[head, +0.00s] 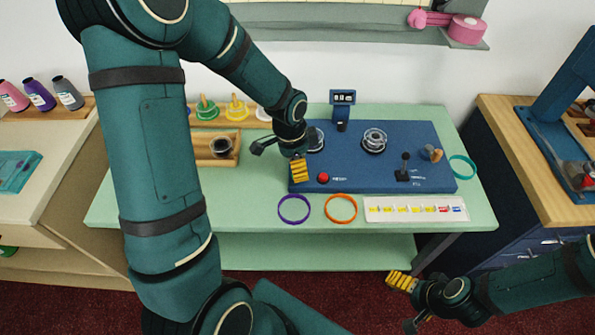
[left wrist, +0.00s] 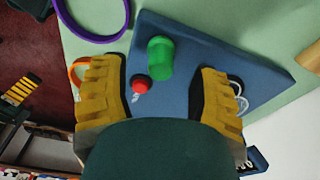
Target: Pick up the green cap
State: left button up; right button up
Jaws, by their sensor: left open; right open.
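The green cap (left wrist: 160,57), a short green cylinder, stands on the blue panel (left wrist: 195,48) beside a red button (left wrist: 141,86) in the left wrist view. It lies between the two yellow-padded fingers of my left gripper, with blue panel showing on both sides, so it is not gripped. In the head view my left gripper (head: 281,160) is over the panel's left edge, and I cannot make out the cap there. My right gripper (head: 405,303) is open and empty, low in front of the counter.
A purple ring (head: 294,208), an orange ring (head: 341,208) and a white labelled strip (head: 415,208) lie along the counter's front (head: 230,220). A wooden tray (head: 207,152) is left of the panel. Colored pieces, including a green one (head: 207,107), stand on a rack behind.

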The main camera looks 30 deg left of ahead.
pick_arm(q)
notch_tip(320, 180, down, 3)
jog(key=shift+w+d+f+b, duration=0.1)
jog(key=shift+f+b, duration=0.1)
jog(key=shift+b, duration=0.15)
jog(key=c, duration=0.9)
jog(key=shift+o, duration=0.2)
